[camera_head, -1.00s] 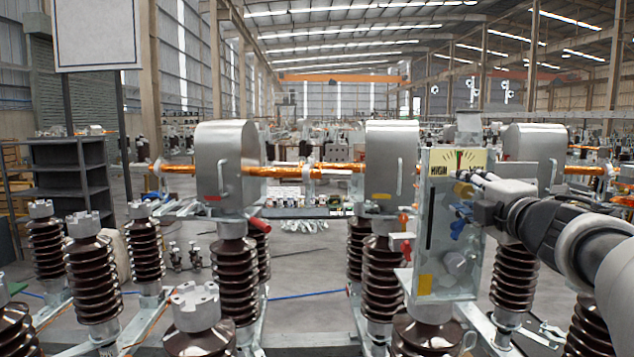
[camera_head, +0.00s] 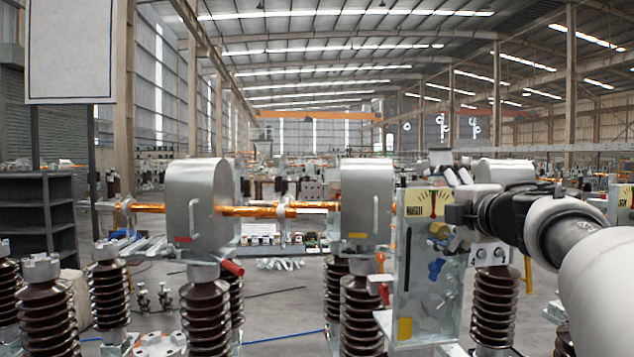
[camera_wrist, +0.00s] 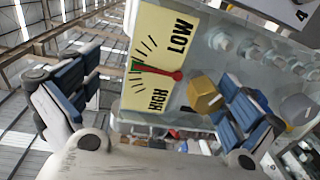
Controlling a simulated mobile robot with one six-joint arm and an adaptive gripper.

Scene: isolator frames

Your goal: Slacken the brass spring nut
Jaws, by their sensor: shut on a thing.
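The brass spring nut (camera_wrist: 203,95) is a golden hexagonal block in the wrist view, beside the yellow gauge card. My gripper (camera_wrist: 155,103) has blue-padded fingers on either side of the card and nut. The right finger overlaps the nut's edge; the left one looks well apart in the picture, so the exact contact is unclear. In the head view my gripper (camera_head: 450,220) is at the upper right of the grey panel (camera_head: 415,290). The gauge card (camera_head: 428,203) has a red needle, which in the wrist view (camera_wrist: 160,72) points at a green mark between LOW and HIGH.
Metal housings (camera_head: 195,210) joined by an orange bar (camera_head: 260,210) stand left of the panel. Several brown ribbed insulators (camera_head: 108,295) fill the foreground. A red handle (camera_head: 385,293) sits near the panel's left edge. Bolts (camera_wrist: 222,42) stand out near the card.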

